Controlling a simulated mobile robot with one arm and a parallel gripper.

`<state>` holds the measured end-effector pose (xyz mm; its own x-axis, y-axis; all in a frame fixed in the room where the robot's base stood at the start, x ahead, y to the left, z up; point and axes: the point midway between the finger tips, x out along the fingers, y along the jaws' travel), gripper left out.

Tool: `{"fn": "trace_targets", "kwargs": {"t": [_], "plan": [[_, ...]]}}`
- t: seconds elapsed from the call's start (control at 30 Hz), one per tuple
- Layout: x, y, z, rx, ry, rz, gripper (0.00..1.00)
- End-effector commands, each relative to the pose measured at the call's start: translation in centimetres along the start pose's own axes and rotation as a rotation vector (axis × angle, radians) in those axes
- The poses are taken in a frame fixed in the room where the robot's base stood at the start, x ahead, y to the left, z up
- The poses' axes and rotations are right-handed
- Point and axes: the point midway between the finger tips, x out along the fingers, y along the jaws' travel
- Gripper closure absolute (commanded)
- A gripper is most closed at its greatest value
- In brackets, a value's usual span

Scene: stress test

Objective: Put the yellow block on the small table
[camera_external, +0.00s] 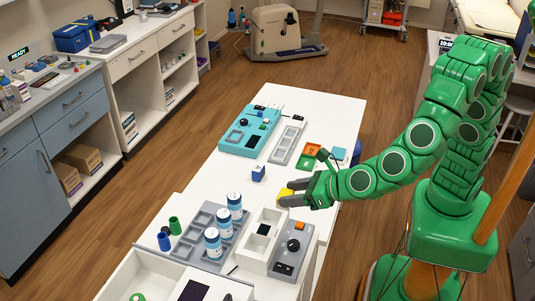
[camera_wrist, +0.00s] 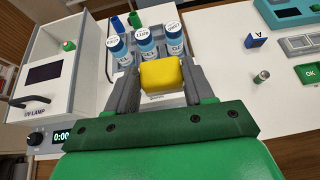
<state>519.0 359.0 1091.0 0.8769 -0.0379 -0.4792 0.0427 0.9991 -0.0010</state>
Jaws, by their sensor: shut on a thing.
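The yellow block (camera_external: 285,192) is between the fingers of my gripper (camera_external: 298,194), over the long white table (camera_external: 222,176). In the wrist view, the yellow block (camera_wrist: 162,73) sits between the two grey fingers of my gripper (camera_wrist: 160,84), which are shut on its sides. I cannot tell if the block touches the surface below. No separate small table stands out; the long white table is the one under my gripper.
Several blue-and-white bottles (camera_external: 224,221) stand in a grey rack (camera_external: 188,243) close to my gripper. A teal case (camera_external: 233,145) lies farther back. Bare tabletop lies left of the blue cube.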

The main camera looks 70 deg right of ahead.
Motion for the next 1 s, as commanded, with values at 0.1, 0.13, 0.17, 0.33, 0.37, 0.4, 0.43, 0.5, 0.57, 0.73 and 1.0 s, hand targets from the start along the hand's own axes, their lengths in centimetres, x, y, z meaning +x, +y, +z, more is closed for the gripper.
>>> {"fn": "trace_targets", "kwargs": {"t": [0.1,0.13,0.17,0.33,0.37,0.4,0.43,0.5,0.57,0.73,1.0], "plan": [[-2.2,1.6,-0.8,-0.001,-0.003,0.0,0.77],[-2.7,1.9,-1.0,-0.001,-0.003,-0.001,0.77],[-3.2,2.2,-1.2,0.0,-0.003,-0.002,0.77],[-6.2,4.0,-2.4,0.002,-0.001,-0.004,0.77],[-6.8,4.2,-2.6,0.002,-0.001,-0.004,0.77],[-7.4,4.5,-2.8,0.002,-0.001,-0.005,0.77],[-7.9,4.8,-3.0,0.002,-0.001,-0.005,0.77],[-8.8,5.2,-3.3,0.003,-0.001,-0.007,0.77],[-9.5,5.4,-3.5,0.004,-0.002,-0.009,0.77],[-11.3,6.1,-4.2,0.006,-0.001,-0.01,0.77],[-11.0,6.3,-6.5,0.002,-0.002,-0.015,0.77]]}}
